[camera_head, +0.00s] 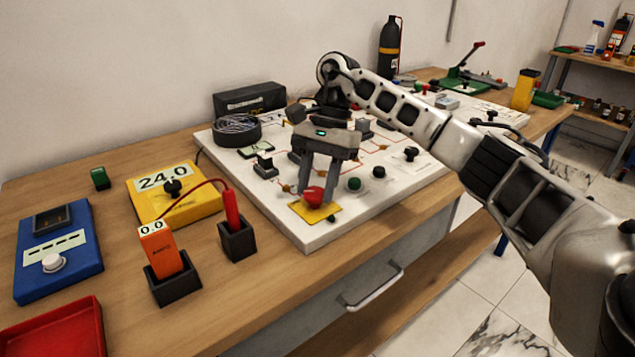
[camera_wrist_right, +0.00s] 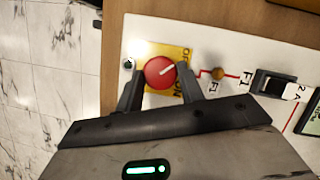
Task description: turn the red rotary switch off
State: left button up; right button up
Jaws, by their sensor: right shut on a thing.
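The red rotary switch (camera_head: 314,194) sits on a yellow plate (camera_head: 326,213) at the near corner of the white board (camera_head: 300,236). In the right wrist view the red knob (camera_wrist_right: 160,72) shows a white pointer line slanting to the upper right. Lettering on the yellow plate (camera_wrist_right: 180,52) is partly hidden. My right gripper (camera_head: 317,188) reaches down from above, with its fingers on both sides of the red knob, shut on it. It also shows in the right wrist view (camera_wrist_right: 165,85). My left gripper is not in view.
The board carries several other knobs and switches, including a black rocker switch (camera_wrist_right: 274,84). Left of it stand a yellow meter (camera_head: 172,198), an orange tester (camera_head: 160,250) and a red probe (camera_head: 231,212) in black holders. A blue box (camera_head: 58,250) and red tray (camera_head: 60,330) lie farther left.

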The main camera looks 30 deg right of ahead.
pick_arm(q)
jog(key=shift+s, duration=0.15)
pick_arm(e)
jog(key=shift+r, duration=0.1)
dwell(0.3)
jog(key=o, duration=1)
jog(key=shift+w+d+r, duration=0.15)
jog(key=shift+d+r, duration=0.05)
jog(key=shift+r, duration=0.2)
pick_arm(q)
jog(key=p, duration=0.2)
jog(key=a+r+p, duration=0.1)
jog(key=p, duration=0.2)
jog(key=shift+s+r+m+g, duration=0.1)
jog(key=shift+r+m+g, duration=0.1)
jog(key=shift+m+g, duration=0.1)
pick_arm(e)
jog(key=v, duration=1.5)
jog(key=shift+a, duration=0.15)
